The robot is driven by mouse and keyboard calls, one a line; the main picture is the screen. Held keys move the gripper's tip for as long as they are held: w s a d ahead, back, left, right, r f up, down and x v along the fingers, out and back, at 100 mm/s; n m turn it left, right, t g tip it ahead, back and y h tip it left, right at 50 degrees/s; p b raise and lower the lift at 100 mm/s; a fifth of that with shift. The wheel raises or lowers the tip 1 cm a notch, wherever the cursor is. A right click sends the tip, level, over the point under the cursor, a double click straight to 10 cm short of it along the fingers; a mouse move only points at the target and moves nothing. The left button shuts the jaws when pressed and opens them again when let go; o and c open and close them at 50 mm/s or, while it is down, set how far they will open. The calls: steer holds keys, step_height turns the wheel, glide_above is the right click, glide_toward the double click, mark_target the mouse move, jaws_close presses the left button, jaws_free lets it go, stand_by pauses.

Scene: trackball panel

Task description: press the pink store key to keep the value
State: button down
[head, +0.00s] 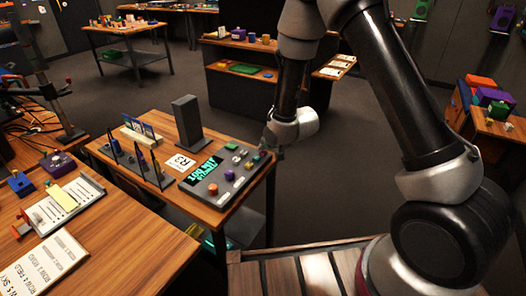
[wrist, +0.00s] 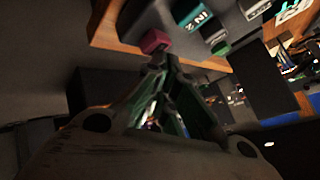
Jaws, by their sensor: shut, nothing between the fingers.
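The grey control panel (head: 222,194) lies tilted on a wooden table, with a dark display of cyan text (head: 208,172) and several coloured knobs and keys. The pink key (wrist: 154,41) shows in the wrist view near the wooden edge. In the head view I cannot pick it out clearly by my gripper. My gripper (wrist: 158,62) is shut and empty, its fingertips right by the pink key in the picture; I cannot tell whether they touch it. In the head view my gripper (head: 268,146) is at the panel's far right corner, partly hidden by my wrist.
A red-orange ball or knob (head: 213,189) and a purple one (head: 230,175) sit on the panel. A green piece (wrist: 221,48) shows right of the fingertips.

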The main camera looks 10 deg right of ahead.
stand_by(0.4)
steer(key=shift+r, duration=0.8)
step_height(320, 180, up, 5)
stand_by(0.4)
stand_by(0.5)
